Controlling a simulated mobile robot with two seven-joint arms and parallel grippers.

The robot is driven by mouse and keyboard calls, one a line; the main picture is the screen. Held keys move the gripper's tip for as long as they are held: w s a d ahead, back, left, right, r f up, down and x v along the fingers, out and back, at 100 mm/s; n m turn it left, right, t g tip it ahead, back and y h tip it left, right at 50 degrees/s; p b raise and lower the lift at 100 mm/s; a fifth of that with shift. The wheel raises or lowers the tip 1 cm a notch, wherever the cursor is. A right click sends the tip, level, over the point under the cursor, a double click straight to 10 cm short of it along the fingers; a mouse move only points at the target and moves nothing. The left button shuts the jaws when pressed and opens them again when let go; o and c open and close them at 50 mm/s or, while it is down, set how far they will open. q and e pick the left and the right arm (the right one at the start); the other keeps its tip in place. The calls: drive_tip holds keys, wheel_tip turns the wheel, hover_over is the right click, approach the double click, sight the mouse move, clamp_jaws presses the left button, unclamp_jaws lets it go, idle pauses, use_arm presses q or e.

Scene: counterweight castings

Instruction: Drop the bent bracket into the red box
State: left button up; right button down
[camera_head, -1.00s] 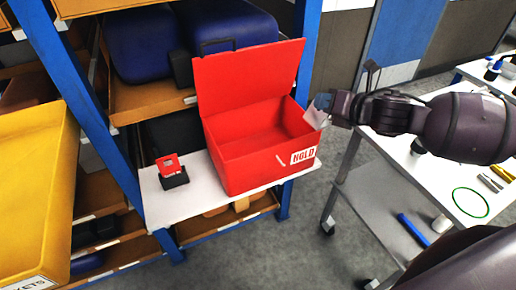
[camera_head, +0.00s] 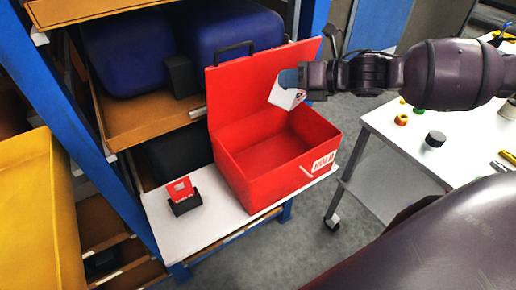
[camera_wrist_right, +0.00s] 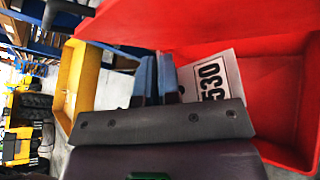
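The bent bracket (camera_head: 287,97) is a pale grey-white piece with dark marks. The fingertips also show in the right wrist view (camera_wrist_right: 158,78). The red box (camera_head: 245,178) stands open with a "HOLD" label on its front, and its visible inside is empty. My left gripper is not in view.
The box stands on a white shelf board (camera_head: 220,222) beside a small black holder with a red card (camera_head: 183,196). Blue rack posts and a yellow bin (camera_head: 35,200) are at left. A white-topped cart (camera_head: 400,130) with small parts is at right.

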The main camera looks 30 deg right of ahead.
sight(285, 94)
drive_tip(key=shift+w+a, duration=0.25)
drive_tip(key=shift+w, duration=0.1)
drive_tip(key=shift+s+f+b, duration=0.1)
drive_tip(key=shift+f+b, duration=0.9)
drive_tip(key=shift+f, duration=1.45)
drive_tip(key=shift+f+b, duration=0.4)
drive_tip(key=shift+f, duration=0.15)
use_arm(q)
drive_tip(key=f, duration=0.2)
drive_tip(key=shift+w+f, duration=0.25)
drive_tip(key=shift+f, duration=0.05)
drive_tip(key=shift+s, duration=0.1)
use_arm(e)
drive_tip(key=c, duration=1.7)
unclamp_jaws()
drive_tip(key=shift+c, duration=0.2)
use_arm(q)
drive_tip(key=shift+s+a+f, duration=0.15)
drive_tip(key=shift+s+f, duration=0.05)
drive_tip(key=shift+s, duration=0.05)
use_arm(e)
drive_tip(key=o, duration=0.5)
